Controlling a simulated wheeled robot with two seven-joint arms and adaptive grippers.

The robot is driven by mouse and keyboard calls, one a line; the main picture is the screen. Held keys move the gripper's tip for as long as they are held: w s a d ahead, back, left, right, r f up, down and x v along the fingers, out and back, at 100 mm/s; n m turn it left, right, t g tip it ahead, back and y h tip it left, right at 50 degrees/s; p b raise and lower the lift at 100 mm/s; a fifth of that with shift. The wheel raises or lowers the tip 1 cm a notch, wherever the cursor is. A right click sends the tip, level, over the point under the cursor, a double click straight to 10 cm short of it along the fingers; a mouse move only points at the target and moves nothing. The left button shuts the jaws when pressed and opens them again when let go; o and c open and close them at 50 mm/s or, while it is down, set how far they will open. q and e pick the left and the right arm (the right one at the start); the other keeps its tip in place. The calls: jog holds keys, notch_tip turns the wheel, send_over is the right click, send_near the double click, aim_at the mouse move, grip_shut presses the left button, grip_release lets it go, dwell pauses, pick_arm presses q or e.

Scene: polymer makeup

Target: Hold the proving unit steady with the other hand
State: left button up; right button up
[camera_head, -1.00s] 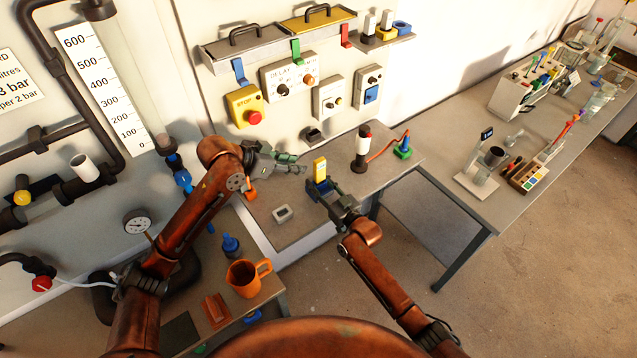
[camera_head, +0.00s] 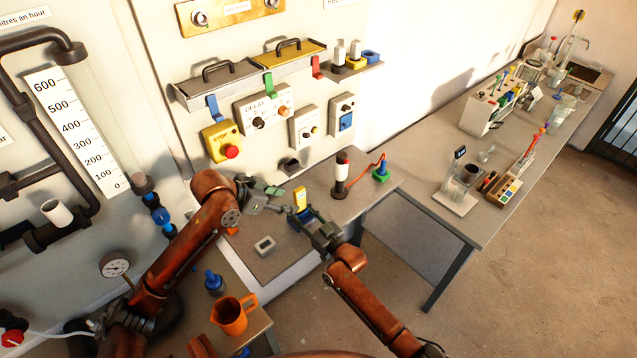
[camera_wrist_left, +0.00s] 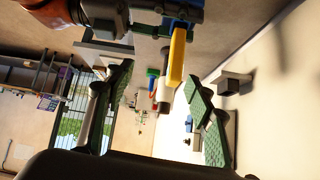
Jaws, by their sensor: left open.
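A yellow block with a blue lower part (camera_head: 300,197), which looks like the proving unit, is upright in my right gripper (camera_head: 307,217), over the front of the wall bench. The right fingers close around its lower part and hide some of it. My left gripper (camera_head: 280,197), with green finger pads, is open and empty just left of the yellow block, apart from it. In the left wrist view, the yellow block (camera_wrist_left: 177,58) shows beyond and between the two spread left fingers (camera_wrist_left: 160,95), coming from the right gripper at the top.
A black, white and red cylinder (camera_head: 341,175) stands behind, its red lead running to a green and blue piece (camera_head: 381,170). A small grey box (camera_head: 265,245) lies on the bench. Switch boxes, with a yellow stop box (camera_head: 222,142), line the wall. An orange jug (camera_head: 232,316) stands lower left.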

pick_arm(q)
jog(key=s+d+f+m+g+y, duration=0.1)
jog(key=s+d+f+m+y, duration=0.15)
jog(key=d, duration=0.35)
pick_arm(e)
jog(key=shift+d, duration=0.1)
pick_arm(q)
jog(key=m+t+y, duration=0.7)
jog(key=m+y, duration=0.7)
send_near(302, 194)
jog(key=shift+h, duration=0.25)
jog(key=x, duration=1.1)
jog(key=shift+a+r, duration=0.2)
jog(key=shift+a, duration=0.05)
jog(key=shift+c, duration=0.6)
